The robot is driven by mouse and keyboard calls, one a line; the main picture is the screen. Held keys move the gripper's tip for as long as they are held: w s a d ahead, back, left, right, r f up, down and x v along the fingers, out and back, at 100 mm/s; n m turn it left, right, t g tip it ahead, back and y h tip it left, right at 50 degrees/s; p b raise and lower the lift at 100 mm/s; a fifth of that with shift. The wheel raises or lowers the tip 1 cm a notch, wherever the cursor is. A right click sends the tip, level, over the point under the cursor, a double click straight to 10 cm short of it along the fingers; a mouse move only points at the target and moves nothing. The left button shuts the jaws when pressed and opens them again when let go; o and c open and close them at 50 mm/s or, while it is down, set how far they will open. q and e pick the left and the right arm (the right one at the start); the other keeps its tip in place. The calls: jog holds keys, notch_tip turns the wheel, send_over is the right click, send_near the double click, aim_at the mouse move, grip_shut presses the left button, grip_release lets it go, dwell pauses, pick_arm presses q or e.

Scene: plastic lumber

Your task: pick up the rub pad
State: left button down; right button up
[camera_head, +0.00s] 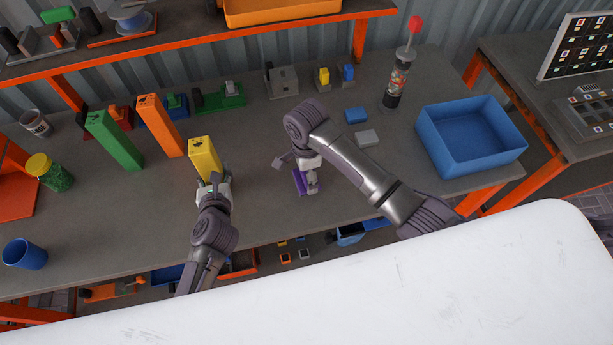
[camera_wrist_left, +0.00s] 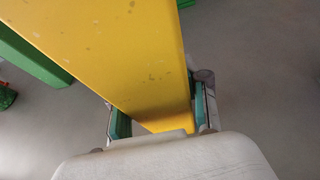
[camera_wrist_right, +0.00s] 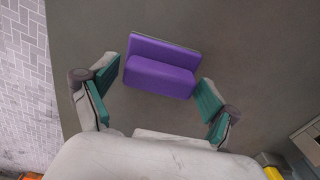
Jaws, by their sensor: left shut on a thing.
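A purple pad with a thin grey back edge, likely the rub pad (camera_wrist_right: 160,76), lies on the grey table. In the head view the purple pad (camera_head: 299,183) is partly hidden under my right gripper. My right gripper (camera_wrist_right: 157,88) is open above it, with teal finger pads at its left and right ends and visible gaps. My left gripper (camera_wrist_left: 161,112) is shut on an upright yellow block (camera_wrist_left: 120,45), a finger on each side. The yellow block (camera_head: 205,157) also shows at my left gripper (camera_head: 213,184) in the head view.
An orange block (camera_head: 160,125) and a green block (camera_head: 114,140) stand left of the yellow one. The table's front edge is near the purple pad.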

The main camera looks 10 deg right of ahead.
jog(key=c, duration=0.8)
jog(key=shift+r, duration=0.1)
notch_tip(320, 180, up, 10)
jog(key=shift+f, duration=0.1)
